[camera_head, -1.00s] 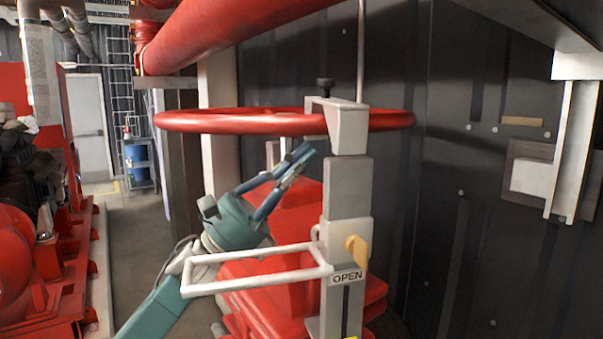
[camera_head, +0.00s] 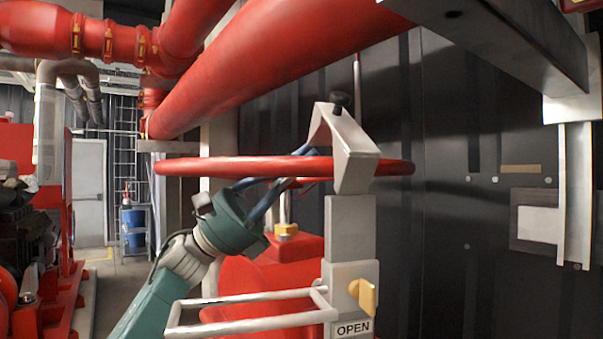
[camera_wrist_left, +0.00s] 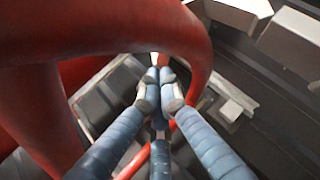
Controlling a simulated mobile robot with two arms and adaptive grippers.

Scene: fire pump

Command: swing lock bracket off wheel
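The red wheel (camera_head: 230,166) lies level in the head view; its rim also fills much of the left wrist view (camera_wrist_left: 100,30). The grey lock bracket (camera_head: 345,145) sits at the top of the grey post (camera_head: 350,225). It is tilted, its black-knobbed end raised above the rim. My left gripper (camera_head: 305,158) reaches up to the wheel from the lower left, its fingers partly hidden by the rim. In the left wrist view its blue fingers (camera_wrist_left: 160,82) come together at the tips, with nothing visible between them. Contact with the bracket cannot be told. My right gripper is out of view.
A white tube frame (camera_head: 245,313) juts left from the post, near my left forearm. A yellow knob (camera_head: 365,295) is on the post above an OPEN sign (camera_head: 353,328). Thick red pipes (camera_head: 270,60) run overhead. A dark wall (camera_head: 460,230) stands behind.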

